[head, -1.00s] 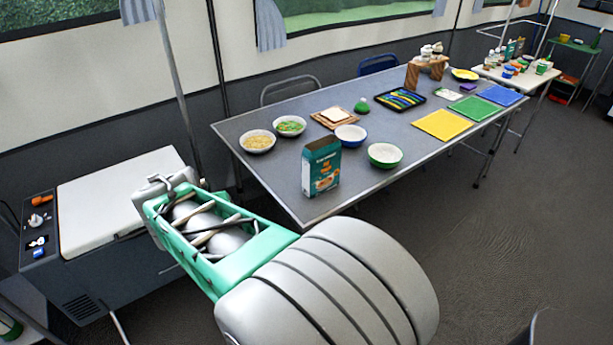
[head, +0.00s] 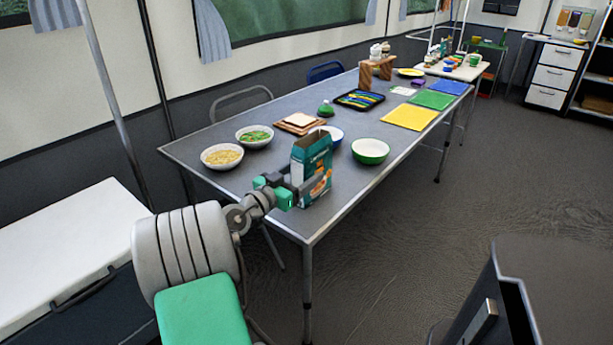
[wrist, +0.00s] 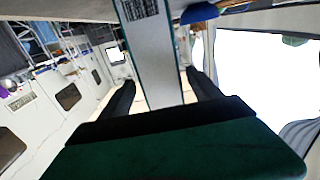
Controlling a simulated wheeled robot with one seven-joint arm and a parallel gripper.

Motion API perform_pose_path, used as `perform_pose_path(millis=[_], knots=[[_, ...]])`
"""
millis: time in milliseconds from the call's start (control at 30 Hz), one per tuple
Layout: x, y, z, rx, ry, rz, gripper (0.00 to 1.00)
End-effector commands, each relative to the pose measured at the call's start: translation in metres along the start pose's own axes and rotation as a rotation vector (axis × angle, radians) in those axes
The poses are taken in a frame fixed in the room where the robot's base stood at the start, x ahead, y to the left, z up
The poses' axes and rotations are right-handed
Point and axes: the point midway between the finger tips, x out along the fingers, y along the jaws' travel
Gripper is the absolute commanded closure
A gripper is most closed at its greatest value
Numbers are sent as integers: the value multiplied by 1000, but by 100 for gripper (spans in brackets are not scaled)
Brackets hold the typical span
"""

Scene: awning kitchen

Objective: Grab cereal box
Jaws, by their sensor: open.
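The teal cereal box (head: 319,160) stands upright on the near end of the grey table (head: 230,182). My gripper (head: 303,183) is at the box's near side, low over the table. In the wrist view, the box's pale narrow side (wrist: 152,50) lies between the two dark fingers of my gripper (wrist: 160,84). Gaps show between the box and both fingers. The gripper is open around the box and is not clamped on it. The far finger is partly hidden in the head view.
Bowls of yellow food (head: 222,157) and green food (head: 254,136) stand left of the box. A blue bowl (head: 336,133) is close behind it, and a green bowl (head: 370,151) stands to its right. A bread board (head: 298,130) lies farther back.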

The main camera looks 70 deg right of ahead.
Motion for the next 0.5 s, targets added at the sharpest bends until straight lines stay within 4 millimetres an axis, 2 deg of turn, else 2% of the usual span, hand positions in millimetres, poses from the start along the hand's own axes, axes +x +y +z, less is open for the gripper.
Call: perform_pose_path(millis=[100, 233, 333, 500], knots=[[20, -1, 7, -2, -2, 4, 27], [42, -3, 7, 0, -2, 2, 27], [48, -4, 7, -2, -3, -2, 27], [48, -6, 6, -2, -3, -5, 27]])
